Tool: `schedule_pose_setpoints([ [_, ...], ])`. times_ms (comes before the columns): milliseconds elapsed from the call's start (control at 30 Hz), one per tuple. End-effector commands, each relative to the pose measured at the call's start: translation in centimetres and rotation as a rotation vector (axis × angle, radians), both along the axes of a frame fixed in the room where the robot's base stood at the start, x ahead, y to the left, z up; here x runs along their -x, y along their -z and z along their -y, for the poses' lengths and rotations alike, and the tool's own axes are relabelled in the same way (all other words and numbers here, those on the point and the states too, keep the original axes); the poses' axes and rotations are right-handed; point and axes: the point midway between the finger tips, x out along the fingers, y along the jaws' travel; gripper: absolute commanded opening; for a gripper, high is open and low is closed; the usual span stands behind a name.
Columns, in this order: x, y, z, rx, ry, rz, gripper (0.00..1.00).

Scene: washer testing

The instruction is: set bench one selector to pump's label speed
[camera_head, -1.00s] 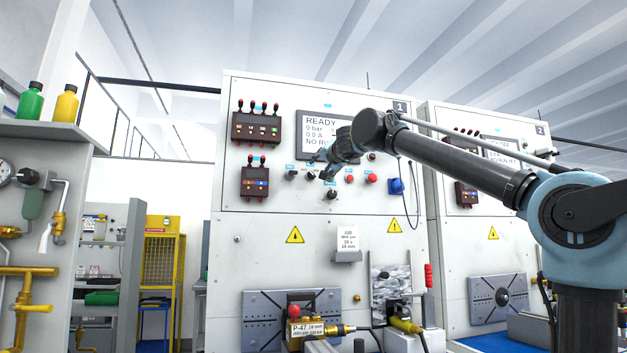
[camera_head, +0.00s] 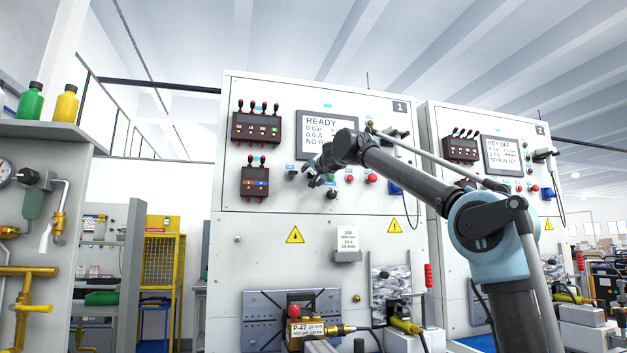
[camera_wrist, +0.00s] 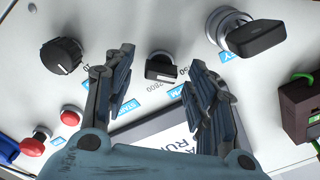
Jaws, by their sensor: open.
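Bench one (camera_head: 270,210) is the tall white panel marked 1, its screen (camera_head: 322,124) reading READY. The selector (camera_wrist: 160,69) is a small black knob with a blue label ending in "PM" and a 2800 mark beside it; its pointer direction is unclear. My gripper (camera_wrist: 166,82) is open, with one finger on each side of the selector in the picture; contact is not visible. In the head view my gripper (camera_head: 312,174) is at the control row and hides the selector. The pump (camera_head: 305,330) sits low at bench one with a P-47 label, its small print unreadable.
A key switch (camera_wrist: 250,36) and a round black knob (camera_wrist: 63,56) flank the selector. Red buttons (camera_wrist: 35,142) lie farther left in the wrist view. Bench two (camera_head: 490,235) stands to the right. A job card (camera_head: 347,239) is mounted below the controls.

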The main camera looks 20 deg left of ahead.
Motion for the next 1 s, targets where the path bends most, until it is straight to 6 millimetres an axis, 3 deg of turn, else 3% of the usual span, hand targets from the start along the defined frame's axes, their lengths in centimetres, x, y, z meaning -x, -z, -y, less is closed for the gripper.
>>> schedule_pose_setpoints([
  [467,-0.82,0.01,-0.52,0.000,0.000,0.000,0.51],
  [700,-0.82,0.01,-0.50,0.000,0.000,0.000,0.07],
  [1000,-0.84,0.04,-0.53,-0.017,-0.001,-0.011,0.07],
])
